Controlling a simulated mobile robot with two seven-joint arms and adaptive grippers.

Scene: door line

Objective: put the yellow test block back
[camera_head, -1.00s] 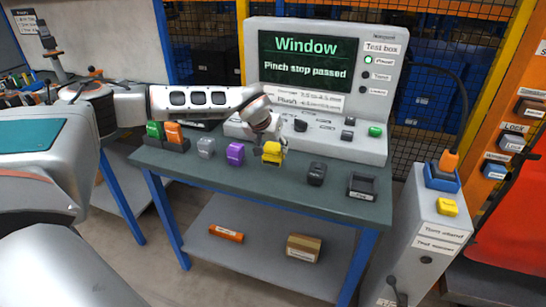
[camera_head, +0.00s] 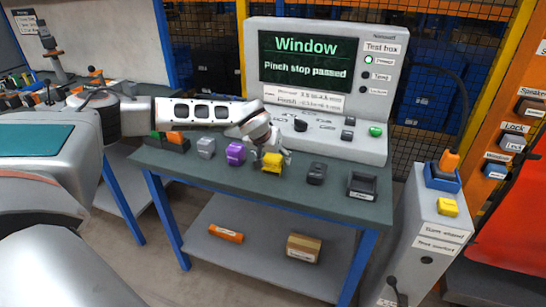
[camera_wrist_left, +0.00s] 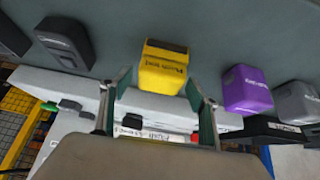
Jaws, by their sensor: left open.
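The yellow test block (camera_head: 272,162) stands on the dark green tabletop, in the row between the purple block (camera_head: 235,154) and a black block (camera_head: 316,173). In the left wrist view the labelled yellow block (camera_wrist_left: 163,68) is upside down in the picture. My left gripper (camera_head: 270,151) is open, just behind the block. In the wrist view its two fingers stand apart, one to each side of the block's near end, with no clear grip on it. My right gripper is not in view.
The test box (camera_head: 320,125) stands close behind the row; its screen reads "Pinch stop passed". A grey block (camera_head: 206,147) is left of the purple one. A black tray (camera_head: 361,186) is at the right. A yellow piece (camera_head: 447,207) sits on the grey pedestal.

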